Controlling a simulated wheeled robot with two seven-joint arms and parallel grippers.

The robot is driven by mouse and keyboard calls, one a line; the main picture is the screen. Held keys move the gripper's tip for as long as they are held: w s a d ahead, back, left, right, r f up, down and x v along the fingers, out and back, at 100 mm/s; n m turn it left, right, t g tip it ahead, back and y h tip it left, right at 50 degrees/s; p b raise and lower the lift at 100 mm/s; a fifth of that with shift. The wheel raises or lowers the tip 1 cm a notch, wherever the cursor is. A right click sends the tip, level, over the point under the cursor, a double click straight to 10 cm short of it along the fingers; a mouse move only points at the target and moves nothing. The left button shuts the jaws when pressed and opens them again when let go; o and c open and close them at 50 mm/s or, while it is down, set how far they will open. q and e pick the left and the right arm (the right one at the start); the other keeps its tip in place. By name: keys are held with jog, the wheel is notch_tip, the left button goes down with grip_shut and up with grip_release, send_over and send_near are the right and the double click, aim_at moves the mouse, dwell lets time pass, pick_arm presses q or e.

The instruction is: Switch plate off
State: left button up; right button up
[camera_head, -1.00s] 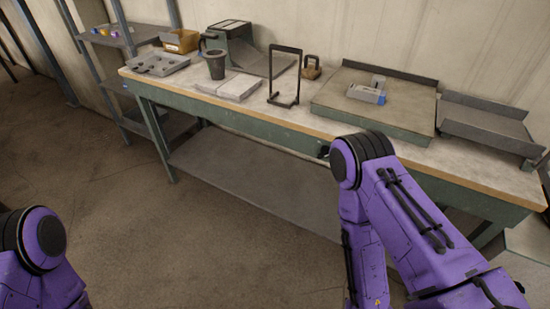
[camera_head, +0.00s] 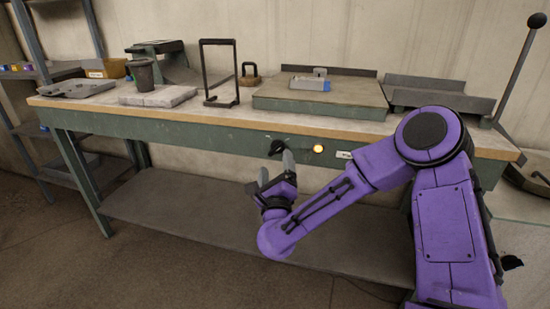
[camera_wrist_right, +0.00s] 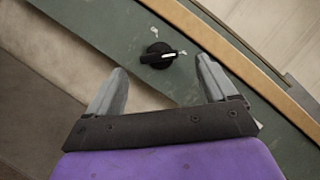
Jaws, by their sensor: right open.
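A black rotary knob (camera_head: 278,147) with a pale pointer sits on the green front panel of the workbench. Right of it an amber light (camera_head: 318,148) glows. The plate (camera_head: 322,93), a flat grey-beige slab, lies on the bench top above them. My right gripper (camera_head: 274,168) is open just in front of the panel, close to the knob. In the right wrist view the knob (camera_wrist_right: 158,55) lies beyond and between the two spread fingers (camera_wrist_right: 160,88), with no finger seen touching it. My left gripper is out of view.
On the plate rests a small grey block with a blue part (camera_head: 310,84). A black wire frame (camera_head: 219,72), a padlock-shaped weight (camera_head: 249,75), a dark cup (camera_head: 139,74) and a grey tray (camera_head: 438,94) stand along the bench. The floor in front at left is clear.

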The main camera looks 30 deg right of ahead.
aim_at(275, 153)
jog(key=x, duration=0.4)
jog(key=shift+w+d, duration=0.2)
jog(key=shift+w, duration=0.15)
jog(key=c, duration=1.1)
jog(key=shift+o, duration=0.2)
jog(key=shift+r, duration=0.1)
jog(key=shift+r+n+p, duration=0.1)
jog(key=shift+n+p, duration=0.4)
jog(key=shift+p, duration=0.25)
jog(key=n+g+y+p, duration=0.1)
jog(key=n+p, duration=0.3)
jog(key=p, duration=0.1)
jog(key=n+g+y+p, duration=0.1)
jog(key=n+p, duration=0.4)
jog(key=p, duration=0.1)
jog(key=n+g+y+p, duration=0.1)
jog(key=n+p, duration=0.3)
jog(key=p, duration=0.1)
jog(key=shift+r+n+g+y+p, duration=0.3)
jog(key=shift+r+g+y, duration=0.1)
jog(key=shift+f+n+g+p, duration=0.25)
jog(key=shift+n+g+p, duration=0.55)
jog(key=shift+n+p, duration=0.65)
